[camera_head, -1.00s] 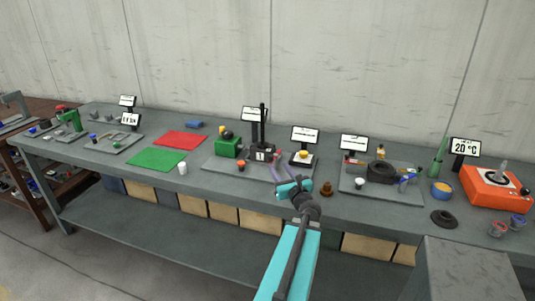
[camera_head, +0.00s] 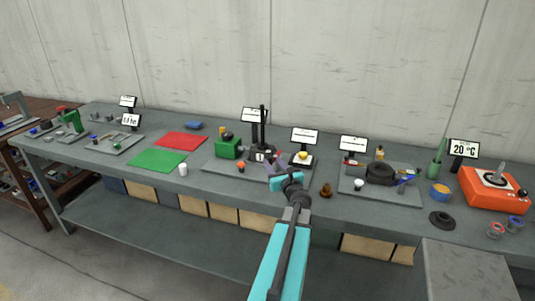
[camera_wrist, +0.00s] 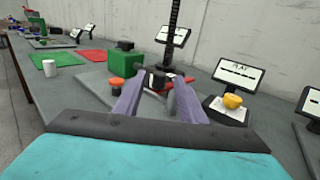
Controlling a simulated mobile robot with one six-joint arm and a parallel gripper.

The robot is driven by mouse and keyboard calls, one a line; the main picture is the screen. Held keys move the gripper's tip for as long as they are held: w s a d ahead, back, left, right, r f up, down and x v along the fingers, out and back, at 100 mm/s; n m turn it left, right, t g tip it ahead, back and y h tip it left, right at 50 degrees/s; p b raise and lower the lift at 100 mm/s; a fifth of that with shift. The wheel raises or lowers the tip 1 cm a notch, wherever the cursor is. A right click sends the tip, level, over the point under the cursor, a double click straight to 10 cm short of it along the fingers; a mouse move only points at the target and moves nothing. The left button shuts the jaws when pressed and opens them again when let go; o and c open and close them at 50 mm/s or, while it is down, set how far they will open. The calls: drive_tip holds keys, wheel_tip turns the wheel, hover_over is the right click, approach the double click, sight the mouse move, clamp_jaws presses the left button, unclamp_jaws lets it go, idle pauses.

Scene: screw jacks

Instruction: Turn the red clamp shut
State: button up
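The red clamp appears as a thin red lever (camera_wrist: 184,80) at the foot of a black upright column (camera_wrist: 174,22) in the wrist view. My gripper (camera_wrist: 156,88) partly hides it. The column also stands on a grey plate near the middle of the bench in the head view (camera_head: 262,125). My gripper (camera_head: 276,167) is over the front part of that plate, just before the column. Its two purple-grey fingers are spread apart, with the lever seen between and behind the tips. I cannot tell whether they touch it.
An orange-red knob (camera_wrist: 116,84) stands left of my fingers, with a green block (camera_wrist: 124,62) behind it. A scale with a yellow piece (camera_wrist: 232,101) is close on the right. A brown weight (camera_head: 326,190) stands near the front edge.

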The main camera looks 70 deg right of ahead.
sight(269, 157)
drive_tip(key=shift+p+x, duration=1.05)
drive_tip(key=shift+x, duration=2.8)
clamp_jaws()
